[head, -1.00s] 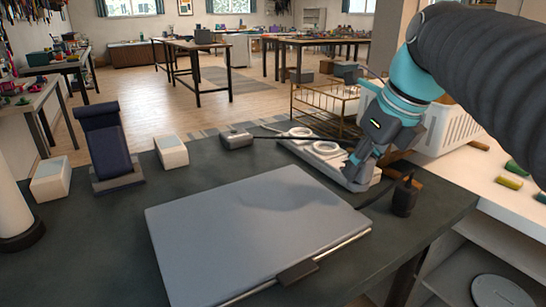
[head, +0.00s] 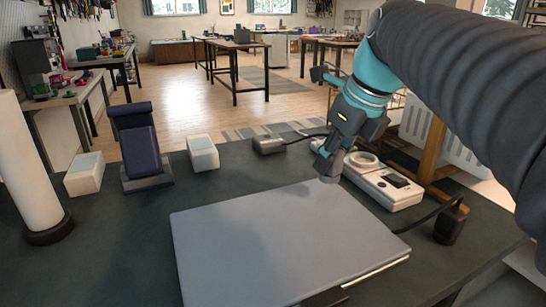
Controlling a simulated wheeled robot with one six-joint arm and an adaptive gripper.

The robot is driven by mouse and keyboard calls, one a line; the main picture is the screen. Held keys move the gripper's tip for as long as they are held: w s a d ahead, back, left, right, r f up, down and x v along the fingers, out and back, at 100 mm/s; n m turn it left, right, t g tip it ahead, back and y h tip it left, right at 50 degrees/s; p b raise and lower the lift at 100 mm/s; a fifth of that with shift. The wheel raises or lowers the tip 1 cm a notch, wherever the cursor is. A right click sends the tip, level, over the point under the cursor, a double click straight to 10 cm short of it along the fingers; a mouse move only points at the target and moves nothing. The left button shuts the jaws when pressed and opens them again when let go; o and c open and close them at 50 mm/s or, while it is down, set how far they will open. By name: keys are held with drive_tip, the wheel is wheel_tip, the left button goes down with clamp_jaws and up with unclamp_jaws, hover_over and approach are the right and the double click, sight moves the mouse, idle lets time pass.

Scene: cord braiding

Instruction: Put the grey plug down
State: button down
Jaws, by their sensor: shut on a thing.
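My gripper (head: 328,170) hangs near the far right corner of a flat grey panel (head: 275,240) on the dark table. It is shut on a small light grey piece (head: 328,181) at its fingertips, which I take to be the grey plug. The fingers hide most of it, and I cannot tell whether it touches the panel. A white device (head: 385,185) with a round ring and a dark display lies just right of the gripper.
A grey box (head: 268,144) with a dark cable sits behind the panel. A black block (head: 449,226) with a cable stands at the right. Two white boxes (head: 203,153) (head: 85,175), a dark blue stand (head: 140,150) and a white column (head: 28,170) stand left. The table's front left is clear.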

drive_tip(key=w+d+r+n+p, duration=0.15)
drive_tip(key=w+d+r, duration=0.25)
drive_tip(key=w+d, duration=0.75)
drive_tip(key=w+a+f, duration=0.2)
drive_tip(key=a, duration=0.1)
drive_tip(key=w+a+f, duration=0.1)
drive_tip(key=a+f, duration=0.1)
drive_tip(key=a, duration=0.2)
drive_tip(key=w+a+f, duration=0.2)
drive_tip(key=a+f, duration=0.1)
drive_tip(key=shift+w+a, duration=0.2)
drive_tip(key=shift+w, duration=0.15)
drive_tip(key=shift+f+b, duration=0.45)
drive_tip(key=shift+f, duration=1.6)
drive_tip(key=c, duration=0.9)
unclamp_jaws()
drive_tip(key=shift+f, duration=0.15)
drive_tip(key=p+v, duration=0.1)
drive_tip(key=v, duration=1.1)
